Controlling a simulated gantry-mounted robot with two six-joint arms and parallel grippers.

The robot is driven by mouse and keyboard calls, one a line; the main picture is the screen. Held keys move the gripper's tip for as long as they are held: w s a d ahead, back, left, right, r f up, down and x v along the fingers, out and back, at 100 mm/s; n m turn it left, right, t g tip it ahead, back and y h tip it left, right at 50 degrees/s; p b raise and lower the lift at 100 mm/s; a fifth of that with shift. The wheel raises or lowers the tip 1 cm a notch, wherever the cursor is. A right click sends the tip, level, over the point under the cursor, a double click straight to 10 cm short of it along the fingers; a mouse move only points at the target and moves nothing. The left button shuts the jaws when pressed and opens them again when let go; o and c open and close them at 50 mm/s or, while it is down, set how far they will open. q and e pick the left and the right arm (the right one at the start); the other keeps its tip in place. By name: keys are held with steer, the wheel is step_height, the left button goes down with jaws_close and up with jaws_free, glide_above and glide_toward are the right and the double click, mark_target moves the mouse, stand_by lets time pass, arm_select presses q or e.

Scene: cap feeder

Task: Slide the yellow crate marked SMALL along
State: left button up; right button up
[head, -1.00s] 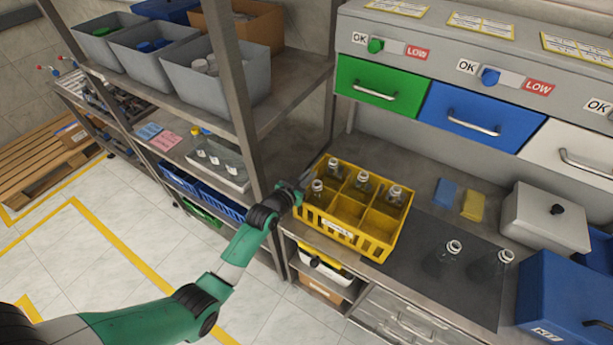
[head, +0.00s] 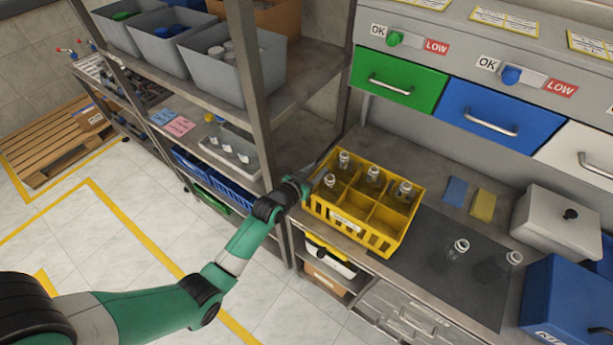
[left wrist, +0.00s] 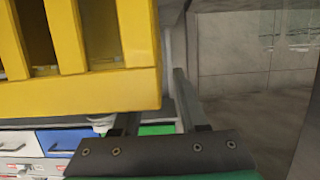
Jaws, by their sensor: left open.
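The yellow crate (head: 383,243) stands upright on the steel counter at its left end, with several clear bottles (head: 373,174) in its compartments. A pale label (head: 346,221) on its front is too small to read. My left gripper (head: 314,170) is at the crate's left end, close beside its wall; I cannot tell whether it touches. In the left wrist view the crate (left wrist: 120,95) fills the upper left, and the fingers of my gripper (left wrist: 158,108) stand apart with nothing seen between them. One finger is partly hidden behind the crate's edge. My right gripper is not in view.
A dark mat (head: 425,262) lies right of the crate, with two clear bottles (head: 461,246) standing on it. Blue (head: 455,192) and yellow (head: 483,205) pads lie behind. A grey lidded box (head: 556,222) and blue bin (head: 565,298) are farther right. A shelf post (head: 250,90) rises at left.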

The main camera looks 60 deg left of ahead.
arm_select(q)
steer(key=p+v, duration=0.2)
steer(key=v, duration=0.8)
